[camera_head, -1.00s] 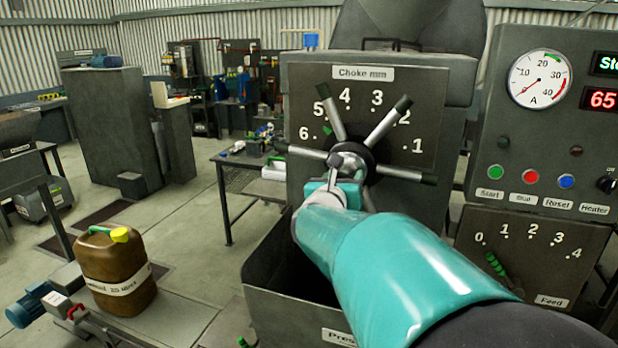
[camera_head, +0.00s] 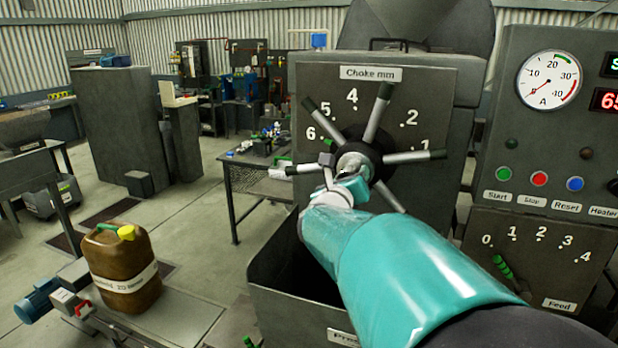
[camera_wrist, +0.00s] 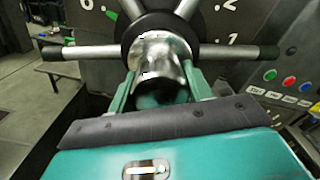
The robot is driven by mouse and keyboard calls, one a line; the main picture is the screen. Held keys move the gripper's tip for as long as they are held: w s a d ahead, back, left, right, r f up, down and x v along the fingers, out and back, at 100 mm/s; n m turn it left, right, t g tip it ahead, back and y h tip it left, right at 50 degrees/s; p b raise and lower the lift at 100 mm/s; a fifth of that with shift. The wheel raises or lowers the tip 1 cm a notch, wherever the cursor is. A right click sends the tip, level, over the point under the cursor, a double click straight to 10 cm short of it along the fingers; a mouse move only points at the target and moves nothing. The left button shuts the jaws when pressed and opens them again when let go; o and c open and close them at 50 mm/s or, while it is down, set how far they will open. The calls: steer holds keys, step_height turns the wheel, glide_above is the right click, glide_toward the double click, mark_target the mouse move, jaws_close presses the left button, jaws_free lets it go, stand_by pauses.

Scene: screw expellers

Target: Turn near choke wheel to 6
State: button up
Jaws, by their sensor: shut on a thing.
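The choke wheel (camera_head: 374,125) is a dark hub with several metal spokes, some with dark grips, on a grey panel. Its dial is numbered under a "Choke mm" label (camera_head: 370,73). In the wrist view a small green mark (camera_wrist: 112,14) shows just right of the 6, at the wheel's upper left. My gripper (camera_head: 343,181) is at the wheel's front. In the wrist view, the fingers of my gripper (camera_wrist: 160,85) close on both sides of the wheel's silver middle (camera_wrist: 157,52).
A control panel (camera_head: 552,130) with a gauge and coloured buttons stands to the right, with a feed dial (camera_head: 520,258) below. An open grey bin (camera_head: 285,300) is under the wheel. A brown canister (camera_head: 122,270) stands at left. The floor between is mostly clear.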

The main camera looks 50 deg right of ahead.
steer(key=o, duration=1.4)
steer(key=v, duration=1.3)
steer(key=shift+s+a, duration=0.2)
steer(key=shift+a, duration=0.15)
